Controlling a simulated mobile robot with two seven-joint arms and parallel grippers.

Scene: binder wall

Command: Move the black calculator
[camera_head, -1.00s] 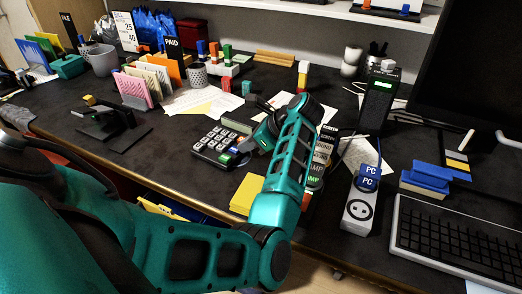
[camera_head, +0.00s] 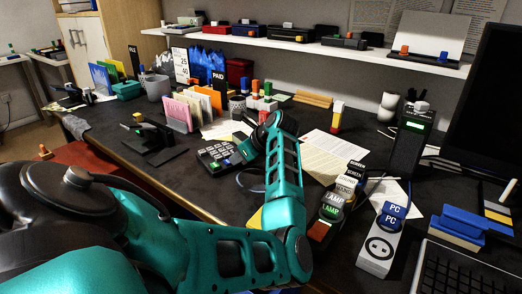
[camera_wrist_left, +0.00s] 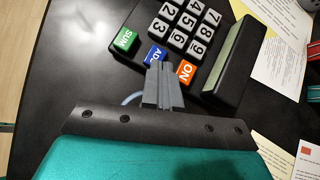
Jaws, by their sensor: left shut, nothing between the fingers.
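The black calculator (camera_head: 215,157) lies on the dark desk, with pale number keys and coloured keys at its near edge. In the left wrist view the calculator (camera_wrist_left: 208,48) shows a green SUM key, a blue ADD key and an orange ON key; its raised display block is at the right. My left gripper (camera_wrist_left: 158,68) is shut and empty, with its fingertips at the blue key; I cannot tell whether they touch it. In the head view my left gripper (camera_head: 241,151) is at the calculator's right side, partly hidden by my arm. My right gripper is not in view.
A card holder (camera_head: 178,118) and a black stand (camera_head: 158,146) are to the left. Papers (camera_head: 322,155) lie behind the arm. The desk between stand and calculator is clear.

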